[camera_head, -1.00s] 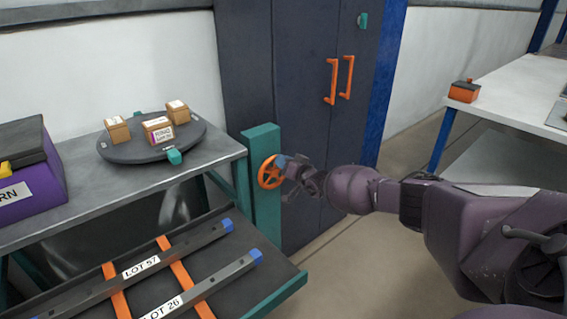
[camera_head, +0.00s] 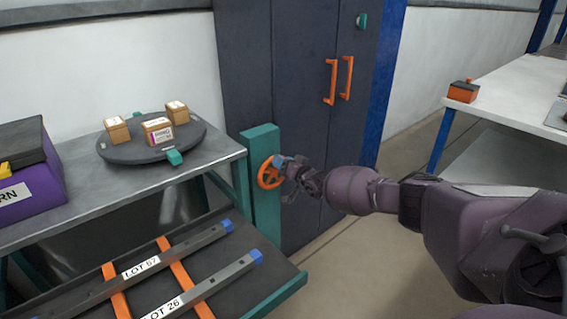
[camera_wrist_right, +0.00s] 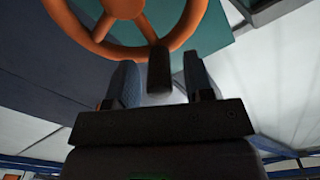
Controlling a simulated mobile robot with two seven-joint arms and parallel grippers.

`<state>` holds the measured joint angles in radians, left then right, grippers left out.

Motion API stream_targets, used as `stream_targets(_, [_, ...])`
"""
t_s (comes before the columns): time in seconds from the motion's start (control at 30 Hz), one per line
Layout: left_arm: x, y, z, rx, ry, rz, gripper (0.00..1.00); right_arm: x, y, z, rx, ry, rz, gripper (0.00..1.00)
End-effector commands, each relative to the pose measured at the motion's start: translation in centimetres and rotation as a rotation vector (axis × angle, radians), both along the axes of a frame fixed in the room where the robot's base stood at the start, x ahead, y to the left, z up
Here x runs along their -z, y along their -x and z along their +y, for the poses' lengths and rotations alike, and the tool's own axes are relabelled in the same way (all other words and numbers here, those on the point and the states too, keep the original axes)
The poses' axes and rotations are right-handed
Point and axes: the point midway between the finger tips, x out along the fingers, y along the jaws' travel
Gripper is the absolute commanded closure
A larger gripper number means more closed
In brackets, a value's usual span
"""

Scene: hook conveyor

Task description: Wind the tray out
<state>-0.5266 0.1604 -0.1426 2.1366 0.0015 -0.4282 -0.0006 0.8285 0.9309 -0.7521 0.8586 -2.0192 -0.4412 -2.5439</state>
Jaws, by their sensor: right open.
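An orange handwheel (camera_head: 269,172) is mounted on a teal post (camera_head: 262,141) at the right end of the grey workbench. My right gripper (camera_head: 284,163) is at the wheel's upper right side. In the right wrist view, the gripper (camera_wrist_right: 158,85) is open, with a dark peg-like handle (camera_wrist_right: 159,70) between its two fingers and the wheel rim (camera_wrist_right: 130,45) just beyond. I cannot tell whether the fingers touch the handle. The dark tray (camera_head: 236,284) sits low below the bench, carrying two bars labelled LOT 57 (camera_head: 150,264) and LOT 26 (camera_head: 205,287). My left gripper is not in view.
A round turntable (camera_head: 130,152) with small boxes stands on the workbench (camera_head: 60,222); a purple bin (camera_head: 35,185) is at its left. A dark cabinet (camera_head: 300,60) with orange handles is behind the wheel. A white table (camera_head: 510,95) is at right, with open floor between.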

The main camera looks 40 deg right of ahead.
Motion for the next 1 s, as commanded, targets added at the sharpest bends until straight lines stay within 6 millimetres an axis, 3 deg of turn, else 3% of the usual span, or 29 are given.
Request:
stream_targets(0.17, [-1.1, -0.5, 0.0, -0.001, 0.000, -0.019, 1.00, -0.5, 1.2, -0.1, 0.000, 0.000, -0.004, 0.52])
stream_targets(0.7, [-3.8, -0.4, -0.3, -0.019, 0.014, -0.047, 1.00, -0.5, 8.8, -0.3, 0.000, 0.000, -0.004, 0.52])
stream_targets(1.0, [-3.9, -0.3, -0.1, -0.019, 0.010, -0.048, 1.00, -0.1, 10.7, -0.4, 0.000, -0.001, -0.001, 0.52])
